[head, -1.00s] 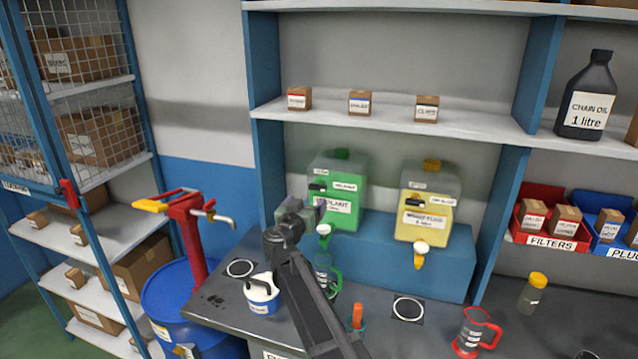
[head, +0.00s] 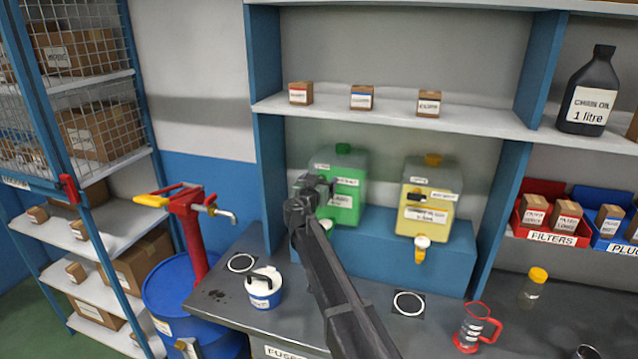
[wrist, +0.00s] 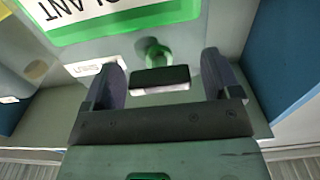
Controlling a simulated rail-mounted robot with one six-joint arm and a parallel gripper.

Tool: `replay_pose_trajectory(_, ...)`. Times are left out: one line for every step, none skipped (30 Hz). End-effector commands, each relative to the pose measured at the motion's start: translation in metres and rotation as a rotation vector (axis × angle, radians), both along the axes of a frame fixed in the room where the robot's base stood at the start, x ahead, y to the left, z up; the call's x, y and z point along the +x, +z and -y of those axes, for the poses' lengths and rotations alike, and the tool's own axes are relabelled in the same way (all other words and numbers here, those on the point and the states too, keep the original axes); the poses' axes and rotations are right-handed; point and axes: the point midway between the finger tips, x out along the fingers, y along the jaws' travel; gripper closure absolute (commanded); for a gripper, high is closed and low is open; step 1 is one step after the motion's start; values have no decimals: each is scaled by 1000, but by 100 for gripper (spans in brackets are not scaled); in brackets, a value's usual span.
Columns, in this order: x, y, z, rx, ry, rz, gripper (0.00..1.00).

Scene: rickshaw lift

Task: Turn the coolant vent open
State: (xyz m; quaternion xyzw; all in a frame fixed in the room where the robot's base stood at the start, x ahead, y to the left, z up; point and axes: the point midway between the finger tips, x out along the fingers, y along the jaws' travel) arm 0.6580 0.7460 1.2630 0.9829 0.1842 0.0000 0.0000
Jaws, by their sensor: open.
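The coolant container (head: 347,203), a green tank with a green cap (head: 343,149), stands on the blue step at the back of the bench. My gripper (head: 318,184) is at its upper front and hides the vent in the head view. In the wrist view my gripper (wrist: 160,82) is open, one dark finger on each side of a black bar (wrist: 160,77), seemingly the vent lever. A green round part (wrist: 157,52) adjoins the bar. Gaps show between the bar and both fingers. A small white label (wrist: 97,68) lies beside it, too blurred to read.
A yellow fluid container (head: 428,200) with a similar black lever (head: 415,197) stands to the right. A blue-and-white lidded jug (head: 263,288) and a red-handled measuring jug (head: 472,330) stand on the bench. The shelf (head: 390,112) runs above the containers.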

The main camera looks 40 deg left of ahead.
Motion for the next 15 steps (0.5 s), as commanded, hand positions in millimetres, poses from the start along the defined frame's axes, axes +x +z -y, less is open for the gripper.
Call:
replay_pose_trajectory(0,0,0,0,0,0,17)
replay_pose_trajectory(0,0,0,0,0,0,17)
replay_pose_trajectory(0,0,0,0,0,0,23)
replay_pose_trajectory(0,0,0,0,0,0,28)
replay_pose_trajectory(0,0,0,0,0,0,32)
replay_pose_trajectory(0,0,0,0,0,0,38)
replay_pose_trajectory(0,0,0,0,-1,0,43)
replay_pose_trajectory(0,0,0,0,-1,0,48)
replay_pose_trajectory(0,0,0,0,-1,0,54)
replay_pose_trajectory(0,0,0,0,-1,0,58)
replay_pose_trajectory(0,0,0,0,-1,0,63)
replay_pose_trajectory(0,0,0,0,-1,0,66)
replay_pose_trajectory(0,0,0,0,-1,0,66)
replay_pose_trajectory(-1,0,0,-1,-1,0,66)
replay_pose_trajectory(-1,0,0,-2,-1,1,66)
